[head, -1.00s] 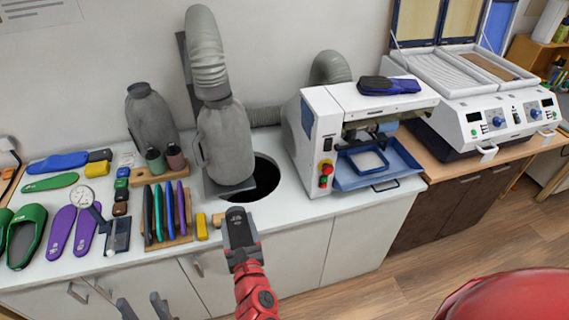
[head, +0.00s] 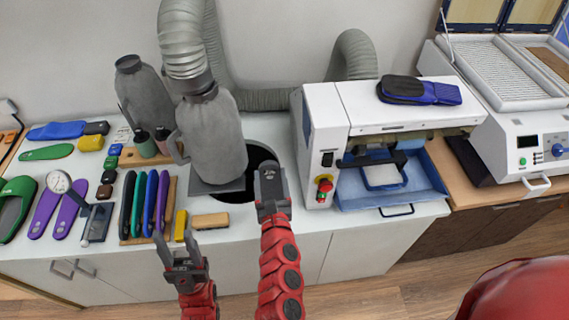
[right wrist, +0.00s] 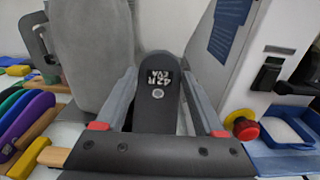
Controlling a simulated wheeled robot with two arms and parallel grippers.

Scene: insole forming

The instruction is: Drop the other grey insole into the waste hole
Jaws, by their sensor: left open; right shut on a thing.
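My right gripper (head: 269,196) is shut on a dark grey insole (right wrist: 158,98), marked "42R EVA" in the right wrist view. The insole stands between the two fingers, pointing away from the wrist. In the head view the gripper and insole (head: 267,174) overlap the right part of the black waste hole (head: 256,157) in the white counter. I cannot tell their height above it. A grey bottle-shaped bag (head: 213,140) hides the hole's left part. My left gripper (head: 177,252) is open and empty, in front of the counter's edge.
A white machine (head: 325,120) with a red stop button and blue tray (head: 432,180) stands right of the hole. Dark and blue insoles (head: 420,91) lie on it. A rack of coloured insoles (head: 148,203), a yellow block (head: 181,225) and a tan block (head: 210,221) are at left.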

